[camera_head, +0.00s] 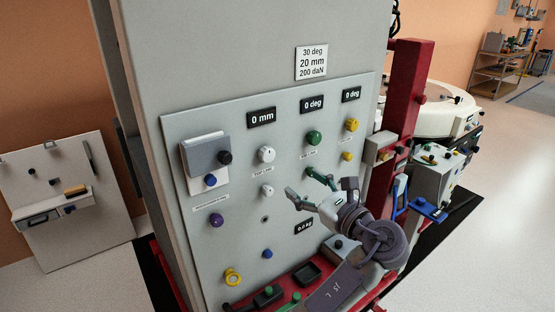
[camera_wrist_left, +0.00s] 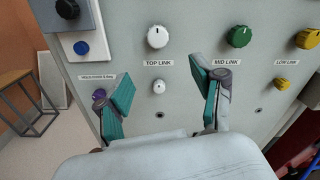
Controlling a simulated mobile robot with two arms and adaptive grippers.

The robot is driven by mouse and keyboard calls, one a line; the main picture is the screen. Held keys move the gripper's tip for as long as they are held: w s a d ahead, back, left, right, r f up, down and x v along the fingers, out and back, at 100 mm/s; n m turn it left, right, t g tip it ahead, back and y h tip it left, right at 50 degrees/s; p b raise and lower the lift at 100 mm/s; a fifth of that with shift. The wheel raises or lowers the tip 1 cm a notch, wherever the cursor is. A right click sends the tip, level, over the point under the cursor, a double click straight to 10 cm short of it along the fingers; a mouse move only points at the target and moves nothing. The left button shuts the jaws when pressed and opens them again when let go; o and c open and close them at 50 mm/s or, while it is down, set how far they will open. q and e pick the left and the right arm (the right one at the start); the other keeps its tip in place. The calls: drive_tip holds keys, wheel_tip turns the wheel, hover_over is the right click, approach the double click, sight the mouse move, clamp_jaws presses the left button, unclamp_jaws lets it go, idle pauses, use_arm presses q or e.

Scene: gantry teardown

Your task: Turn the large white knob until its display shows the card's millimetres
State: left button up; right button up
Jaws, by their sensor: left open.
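The large white knob (camera_head: 267,154) sits on the grey panel above the smaller white knob (camera_head: 267,190). Its display (camera_head: 261,117) reads 0 mm. The white card (camera_head: 311,62) above the panel reads 30 deg, 20 mm, 200 daN. My left gripper (camera_head: 300,183) is open and empty in front of the panel, below and right of the large knob in the head view. In the left wrist view the large knob (camera_wrist_left: 157,36), labelled TOP LINK, lies beyond the gap between the open fingers (camera_wrist_left: 163,85), apart from them. My right gripper is not in view.
A green knob (camera_head: 313,138) and a yellow knob (camera_head: 351,125) sit to the right, under displays reading 0 deg. A grey box with a black knob (camera_head: 225,158) juts out at left. A purple knob (camera_head: 216,220) is lower left.

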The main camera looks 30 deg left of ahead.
sight(270, 158)
use_arm(q)
drive_tip(key=p+x, duration=0.1)
drive_tip(key=x, duration=0.3)
drive_tip(key=p+x, duration=0.1)
drive_tip(key=x, duration=0.3)
drive_tip(key=r+p+x, duration=0.1)
drive_tip(key=x, duration=0.3)
drive_tip(key=shift+a, duration=0.35)
drive_tip(key=shift+w+a+f+p, duration=0.15)
drive_tip(key=shift+w+a+p, duration=0.15)
drive_tip(key=shift+a, duration=0.35)
drive_tip(key=shift+c, duration=0.3)
drive_tip(key=c, duration=1.1)
